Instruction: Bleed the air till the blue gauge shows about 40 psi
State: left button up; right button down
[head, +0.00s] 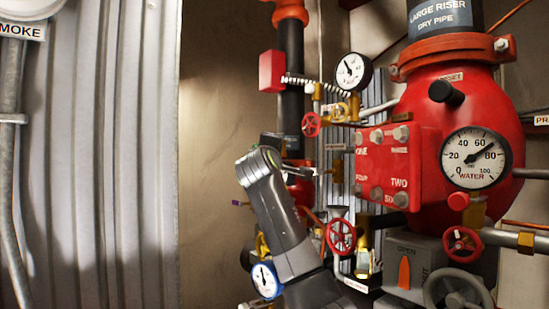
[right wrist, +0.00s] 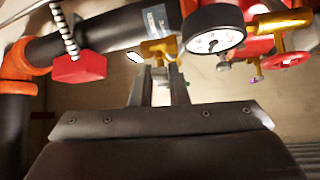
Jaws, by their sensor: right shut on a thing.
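The blue-rimmed gauge (head: 265,279) is low in the head view, left of my right forearm, which hides part of its rim. Its needle points roughly upward; its numbers are too small to read. My right gripper (head: 316,171) reaches in among the pipework beside a small brass fitting (head: 338,171). In the right wrist view my right gripper (right wrist: 158,80) is shut on a small part by a brass fitting (right wrist: 160,49). The fingers hide most of that part, and I cannot tell its exact shape. My left gripper is in neither view.
A red-bodied valve (head: 455,110) carries a water gauge (head: 476,158) reading about 70 to 80. A black-rimmed gauge (head: 353,72) is above. Red handwheels (head: 341,236) and pipes crowd the right. Corrugated metal (head: 110,150) covers the left.

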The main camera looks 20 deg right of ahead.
jog(key=c, duration=1.4)
grip_release()
jog(key=shift+s+f, duration=0.1)
jog(key=b+v, duration=1)
jog(key=v, duration=0.7)
jog(key=shift+s+a, duration=0.1)
